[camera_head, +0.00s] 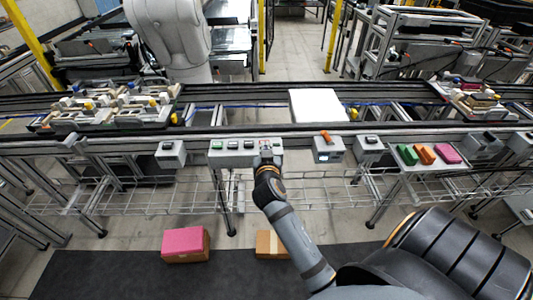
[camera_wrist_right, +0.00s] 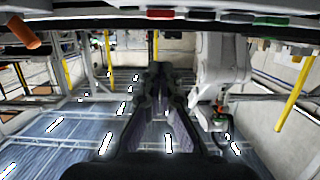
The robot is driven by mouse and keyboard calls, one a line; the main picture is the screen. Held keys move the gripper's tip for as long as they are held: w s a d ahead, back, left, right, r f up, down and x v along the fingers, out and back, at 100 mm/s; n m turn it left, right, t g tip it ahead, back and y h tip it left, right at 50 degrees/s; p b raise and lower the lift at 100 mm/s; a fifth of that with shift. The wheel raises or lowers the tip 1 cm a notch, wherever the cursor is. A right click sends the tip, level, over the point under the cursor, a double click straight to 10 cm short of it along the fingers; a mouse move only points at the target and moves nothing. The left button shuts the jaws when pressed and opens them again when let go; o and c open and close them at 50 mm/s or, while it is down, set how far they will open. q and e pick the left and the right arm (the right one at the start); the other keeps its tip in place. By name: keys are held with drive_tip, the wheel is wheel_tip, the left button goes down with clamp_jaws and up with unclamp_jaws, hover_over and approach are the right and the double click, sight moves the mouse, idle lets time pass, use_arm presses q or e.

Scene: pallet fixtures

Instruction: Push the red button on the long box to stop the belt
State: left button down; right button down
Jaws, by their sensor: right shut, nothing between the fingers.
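The long box (camera_head: 240,158) is a grey box fixed along the front rail of the conveyor, with a row of buttons on top. Its green button (camera_head: 216,145) is at the left end, with dark buttons between. The right end is largely covered by my right gripper (camera_head: 266,150), which is shut and empty. In the right wrist view, the red button (camera_wrist_right: 160,13) shows at the top edge, above the shut fingers (camera_wrist_right: 160,72). I cannot tell whether the fingertips touch it. My left gripper is out of view.
A box with an orange switch (camera_head: 326,136) stands to the right, and a small button box (camera_head: 171,154) to the left. A white panel (camera_head: 317,105) and loaded pallets (camera_head: 110,107) are on the conveyor.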

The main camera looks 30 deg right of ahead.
drive_tip(key=v, duration=0.2)
drive_tip(key=shift+s+a+r, duration=0.15)
drive_tip(key=shift+s+r, duration=0.05)
drive_tip(key=shift+s, duration=0.05)
idle(0.6)
drive_tip(key=s+a+f+n+g+y, duration=0.2)
drive_tip(key=f, duration=0.9)
drive_tip(key=s+a+f+n+g+y, duration=0.1)
drive_tip(key=s+a+f+n, duration=0.1)
drive_tip(key=f, duration=0.9)
drive_tip(key=s+a+f+n+g+y, duration=0.1)
drive_tip(key=s+a+f+g+y, duration=0.1)
drive_tip(key=f, duration=0.9)
drive_tip(key=s+f+n+g+y, duration=0.15)
drive_tip(key=s+f+g, duration=0.25)
drive_tip(key=s+f, duration=1.2)
drive_tip(key=s+d+f+g, duration=0.1)
drive_tip(key=s+f, duration=0.2)
drive_tip(key=s, duration=0.6)
drive_tip(key=s+d+f+g, duration=0.1)
drive_tip(key=s+f, duration=0.3)
drive_tip(key=s, duration=0.6)
drive_tip(key=shift+d+g, duration=0.4)
drive_tip(key=shift+d, duration=0.25)
drive_tip(key=shift+s+f+y, duration=0.1)
drive_tip(key=shift+f+y, duration=0.05)
drive_tip(key=shift+y, duration=0.1)
